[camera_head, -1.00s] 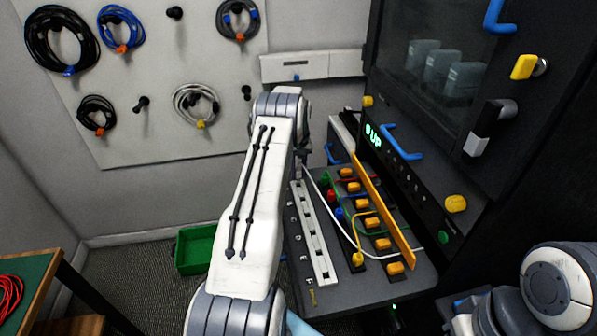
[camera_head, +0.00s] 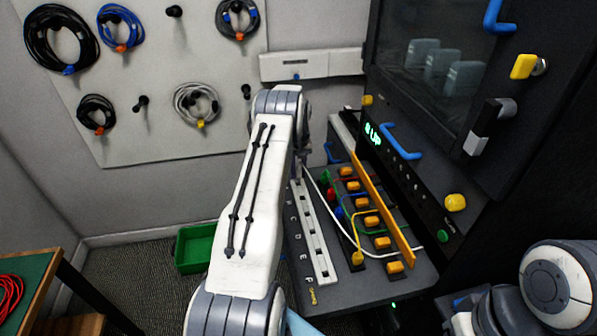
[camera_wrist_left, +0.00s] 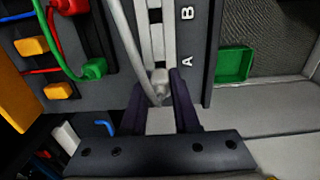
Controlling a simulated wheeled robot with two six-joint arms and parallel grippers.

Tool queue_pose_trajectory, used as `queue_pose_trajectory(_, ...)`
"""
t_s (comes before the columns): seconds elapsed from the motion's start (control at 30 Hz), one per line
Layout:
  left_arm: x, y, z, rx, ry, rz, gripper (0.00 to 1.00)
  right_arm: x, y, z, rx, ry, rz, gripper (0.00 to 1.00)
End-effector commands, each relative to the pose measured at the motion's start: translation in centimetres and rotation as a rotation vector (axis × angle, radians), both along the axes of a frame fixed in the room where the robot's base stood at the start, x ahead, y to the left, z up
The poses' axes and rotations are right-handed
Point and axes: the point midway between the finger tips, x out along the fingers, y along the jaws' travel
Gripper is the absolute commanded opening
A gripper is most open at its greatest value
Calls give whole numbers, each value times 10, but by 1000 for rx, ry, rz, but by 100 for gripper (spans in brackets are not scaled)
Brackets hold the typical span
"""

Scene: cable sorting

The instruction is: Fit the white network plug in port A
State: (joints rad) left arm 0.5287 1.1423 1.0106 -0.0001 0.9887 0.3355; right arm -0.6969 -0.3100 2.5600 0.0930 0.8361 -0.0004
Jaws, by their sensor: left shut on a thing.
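The white network plug (camera_wrist_left: 160,77) is between the fingers of my left gripper (camera_wrist_left: 158,88) in the left wrist view, and the gripper is shut on it. Its pale cable (camera_wrist_left: 126,40) runs up and away from it. The plug is at the near end of the white port strip (camera_wrist_left: 157,40), level with the letter A (camera_wrist_left: 187,61). Port A itself is hidden by the plug and fingers, and I cannot tell whether the plug is seated. In the head view the port strip (camera_head: 318,245) shows beside my left arm, which hides the gripper's fingertips. My right gripper is out of view.
A green bin (camera_head: 196,248) is on the floor at left. Coiled cables (camera_head: 198,103) hang on the wall board.

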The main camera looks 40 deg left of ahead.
Motion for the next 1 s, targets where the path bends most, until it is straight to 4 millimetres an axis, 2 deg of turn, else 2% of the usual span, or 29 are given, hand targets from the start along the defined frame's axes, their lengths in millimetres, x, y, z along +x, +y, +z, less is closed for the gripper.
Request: queue_pose_trajectory(1.0, 0, 0, -5, 0, 0, 0, 0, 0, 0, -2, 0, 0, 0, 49)
